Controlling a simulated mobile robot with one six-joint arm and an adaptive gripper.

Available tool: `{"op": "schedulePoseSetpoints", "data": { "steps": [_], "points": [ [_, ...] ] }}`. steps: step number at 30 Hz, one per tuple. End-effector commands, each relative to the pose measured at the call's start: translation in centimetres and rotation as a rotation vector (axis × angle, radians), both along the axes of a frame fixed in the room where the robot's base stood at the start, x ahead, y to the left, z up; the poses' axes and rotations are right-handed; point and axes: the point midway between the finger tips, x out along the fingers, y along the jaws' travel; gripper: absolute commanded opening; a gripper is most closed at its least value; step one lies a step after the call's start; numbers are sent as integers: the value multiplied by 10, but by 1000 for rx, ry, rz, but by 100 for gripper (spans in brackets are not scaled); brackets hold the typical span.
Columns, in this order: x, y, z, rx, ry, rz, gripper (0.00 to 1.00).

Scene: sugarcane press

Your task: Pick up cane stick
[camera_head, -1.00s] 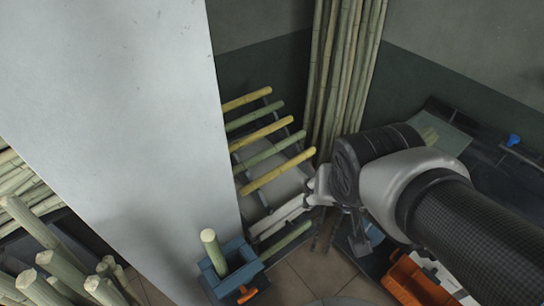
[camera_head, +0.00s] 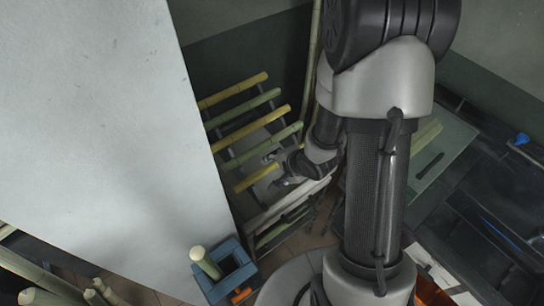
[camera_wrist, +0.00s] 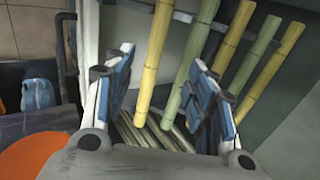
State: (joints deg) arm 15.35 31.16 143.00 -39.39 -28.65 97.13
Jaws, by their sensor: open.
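Cane sticks lie side by side on a slanted rack in the head view, alternating yellow and green. The lowest yellow stick (camera_head: 250,181) is nearest my gripper (camera_head: 275,170), with a green stick (camera_head: 262,147) just above it. In the wrist view my gripper (camera_wrist: 165,65) is open, with blue-padded fingers apart. A yellow stick (camera_wrist: 154,62) shows in the gap between the fingers. A green stick (camera_wrist: 194,58) shows beside the right finger, which partly covers it. No contact is visible. My arm hides the rack's right side in the head view.
A blue holder (camera_head: 238,270) with an upright cane piece (camera_head: 206,262) stands below the rack. A large pale panel (camera_head: 90,130) borders the rack on the left. Dark equipment (camera_head: 480,220) fills the right. An orange object (camera_wrist: 35,158) is at the wrist view's lower left.

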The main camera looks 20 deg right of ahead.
Motion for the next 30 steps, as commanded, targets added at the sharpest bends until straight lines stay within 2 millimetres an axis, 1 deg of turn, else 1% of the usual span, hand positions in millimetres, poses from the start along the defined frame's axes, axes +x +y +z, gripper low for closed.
{"op": "schedulePoseSetpoints", "data": {
  "steps": [1, 3, 9, 12, 15, 22, 26, 30],
  "points": [
    [6, 2, -14, -1, 1, 2, 51],
    [14, 5, -28, -2, 1, 4, 51],
    [36, 13, -64, -2, 2, 3, 51],
    [45, 15, -78, -3, 2, 2, 51],
    [52, 17, -86, -4, 1, 1, 51],
    [57, 20, -95, -4, 0, 2, 51],
    [62, 26, -112, -4, 1, 3, 51],
    [72, 31, -130, -4, 1, 3, 51]
  ]
}}
